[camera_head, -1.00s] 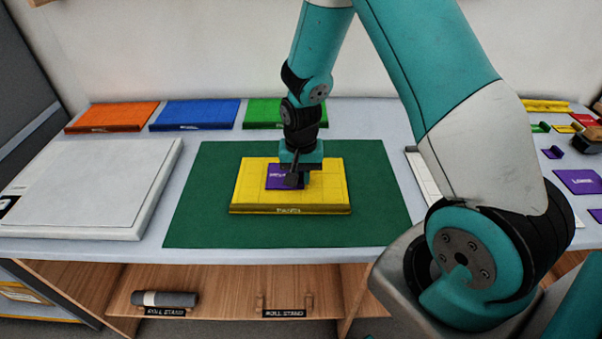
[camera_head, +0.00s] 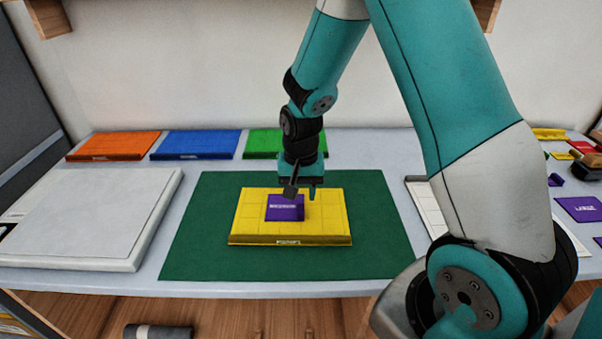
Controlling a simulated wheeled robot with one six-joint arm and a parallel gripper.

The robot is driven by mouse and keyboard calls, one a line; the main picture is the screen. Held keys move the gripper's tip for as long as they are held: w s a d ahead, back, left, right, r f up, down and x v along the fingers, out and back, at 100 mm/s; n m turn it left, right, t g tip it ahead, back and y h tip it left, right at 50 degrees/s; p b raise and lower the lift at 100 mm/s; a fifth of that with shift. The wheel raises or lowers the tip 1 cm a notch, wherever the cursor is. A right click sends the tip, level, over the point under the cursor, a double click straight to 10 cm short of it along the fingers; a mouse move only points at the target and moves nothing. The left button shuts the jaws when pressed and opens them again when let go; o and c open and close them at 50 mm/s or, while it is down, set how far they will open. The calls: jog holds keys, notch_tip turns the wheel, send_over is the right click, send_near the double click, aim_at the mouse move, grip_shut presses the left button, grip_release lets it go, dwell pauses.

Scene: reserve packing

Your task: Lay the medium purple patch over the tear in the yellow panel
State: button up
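The yellow panel (camera_head: 328,226) lies on the green mat (camera_head: 190,240) in the middle of the table. The purple patch (camera_head: 285,211) lies flat on the panel, left of its middle, with a pale label on it. The tear does not show; whether it is under the patch I cannot tell. My gripper (camera_head: 302,193) is just above and behind the patch, with its two fingers apart and nothing visible between them. One finger overlaps the patch's upper edge in the picture.
Orange (camera_head: 112,146), blue (camera_head: 195,145) and green (camera_head: 272,143) panels lie along the back. A large pale board (camera_head: 85,220) is at left. A purple patch marked large (camera_head: 580,209) and small coloured pieces lie at right, partly behind my arm.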

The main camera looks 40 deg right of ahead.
notch_tip(320, 180, up, 7)
jog(key=s+a+r+n+y, duration=0.2)
jog(key=s+a+r+n, duration=0.35)
jog(key=a+r, duration=0.2)
jog(key=s+a+r+n+y, duration=0.1)
jog(key=s+a+r+n, duration=0.1)
jog(key=s+a+n, duration=0.2)
jog(key=s+a+r+n+y, duration=0.1)
jog(key=s+a+n, duration=0.3)
jog(key=s, duration=0.7)
jog(key=shift+s+a+r+n+b, duration=0.2)
jog(key=shift+a+r+n+b, duration=0.15)
jog(key=shift+a+r, duration=0.4)
